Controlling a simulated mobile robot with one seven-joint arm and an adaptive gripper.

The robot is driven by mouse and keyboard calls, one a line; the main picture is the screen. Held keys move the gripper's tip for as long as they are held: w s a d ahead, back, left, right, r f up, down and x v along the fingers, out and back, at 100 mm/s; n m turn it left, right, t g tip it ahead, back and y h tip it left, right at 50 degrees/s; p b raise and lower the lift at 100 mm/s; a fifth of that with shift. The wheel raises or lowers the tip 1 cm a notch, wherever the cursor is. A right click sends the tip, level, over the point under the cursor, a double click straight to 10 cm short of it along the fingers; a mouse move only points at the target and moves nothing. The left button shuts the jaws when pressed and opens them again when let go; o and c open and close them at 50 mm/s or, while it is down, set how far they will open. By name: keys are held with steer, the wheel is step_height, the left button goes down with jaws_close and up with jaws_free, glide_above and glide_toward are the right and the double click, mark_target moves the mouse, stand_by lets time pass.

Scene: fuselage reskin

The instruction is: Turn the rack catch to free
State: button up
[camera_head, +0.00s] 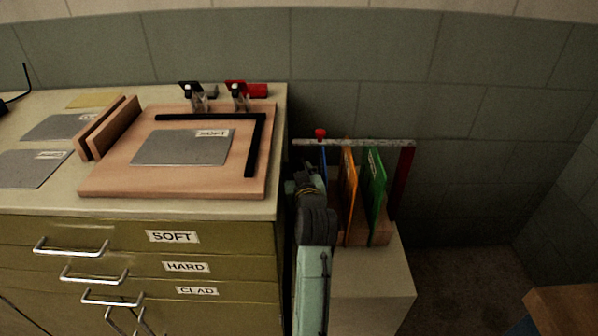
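The rack (370,143) stands right of the cabinet, with a pale bar across its top. A red knob (320,133), which looks like the rack catch, sits on the bar near its left end. Its exact turn cannot be told. Below the bar, a blue panel (323,155), an orange panel (349,190) and a green panel (376,190) stand upright. My gripper (304,172) is at the rack's left side, below and slightly left of the red knob. Its fingers are too small and dark to tell their opening; the arm hides part of the rack.
The olive cabinet (130,240) with labelled drawers is close on the left. On its top, a wooden board (100,185) carries a grey sheet (183,147), a black angle (255,150) and two clamps (238,97). A wall is behind the rack.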

steer(key=v, duration=0.7)
steer(key=shift+s, duration=0.25)
stand_by(0.4)
